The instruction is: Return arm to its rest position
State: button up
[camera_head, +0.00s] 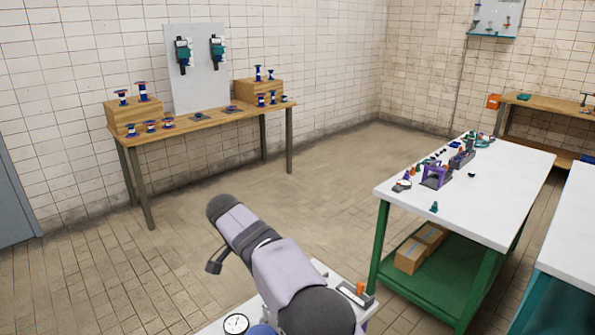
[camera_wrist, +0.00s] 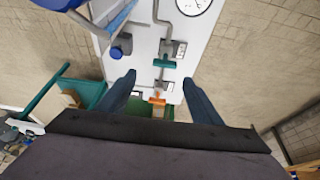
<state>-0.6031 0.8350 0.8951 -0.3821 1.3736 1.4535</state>
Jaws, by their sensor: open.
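My gripper (camera_wrist: 159,78) shows in the wrist view as two dark blue fingers, spread apart with nothing held between them. Beyond the fingers is a white panel (camera_wrist: 146,45) carrying grey pipework, a teal valve handle (camera_wrist: 166,63) and an orange handle (camera_wrist: 157,99). In the head view my arm rises from the bottom centre and leans up to the left.
A round gauge (camera_head: 236,324) and an orange handle (camera_head: 360,288) show on the near panel beside my arm. A white-topped green table (camera_head: 500,185) with small parts stands at right. A wooden table (camera_head: 215,122) stands at the back left. The floor between is clear.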

jog(key=s+d+n+g+y+p, duration=0.1)
jog(key=s+d+n, duration=0.2)
jog(key=s+d, duration=0.35)
jog(key=s+d+n+g+p, duration=0.15)
jog(key=s+d, duration=0.25)
jog(key=d, duration=0.6)
jog(key=s+d+f+n+y+p, duration=0.1)
jog(key=s+d, duration=0.3)
jog(key=s, duration=0.5)
jog(key=s+d+f+n+y+p, duration=0.1)
jog(key=s+d+f+n, duration=0.1)
jog(key=s, duration=0.8)
jog(key=shift+d+n+p, duration=0.35)
jog(key=shift+d+n, duration=0.4)
jog(key=shift+d, duration=0.15)
